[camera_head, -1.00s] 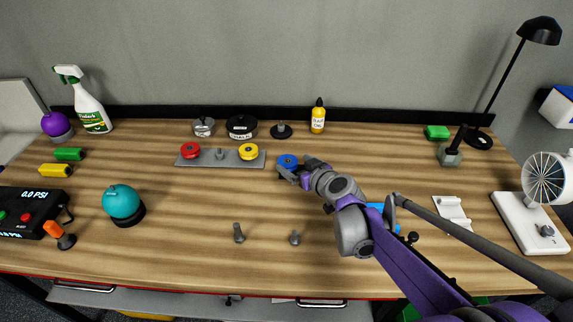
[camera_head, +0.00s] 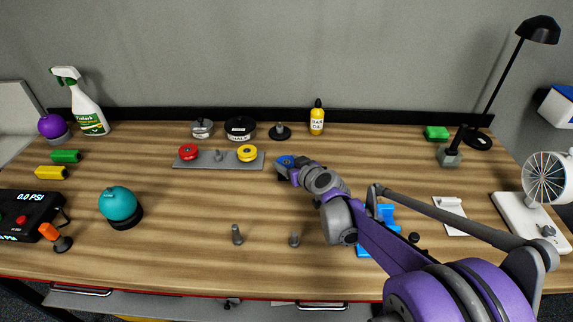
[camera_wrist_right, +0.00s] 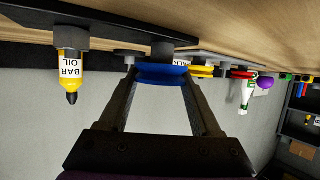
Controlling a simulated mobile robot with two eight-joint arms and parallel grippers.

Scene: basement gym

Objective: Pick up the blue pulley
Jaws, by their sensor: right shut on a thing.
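The blue pulley (camera_head: 284,161) is near the back middle of the wooden bench, just right of the grey plate (camera_head: 218,167). My right gripper (camera_head: 284,168) is at the pulley and partly covers it in the head view. In the right wrist view, the two fingers of my right gripper (camera_wrist_right: 162,84) are closed on opposite sides of the blue pulley (camera_wrist_right: 162,74). The pulley appears against a dark round base or post beside the bench top; I cannot tell whether it is clear of it. My left gripper is not in view.
The plate holds a red pulley (camera_head: 188,152), a yellow pulley (camera_head: 247,153) and a bare middle post. A bar oil bottle (camera_head: 317,117) and dark discs (camera_head: 240,128) stand behind. A blue bracket (camera_head: 378,232) is under my right arm. Bench space left of the gripper's front is mostly clear.

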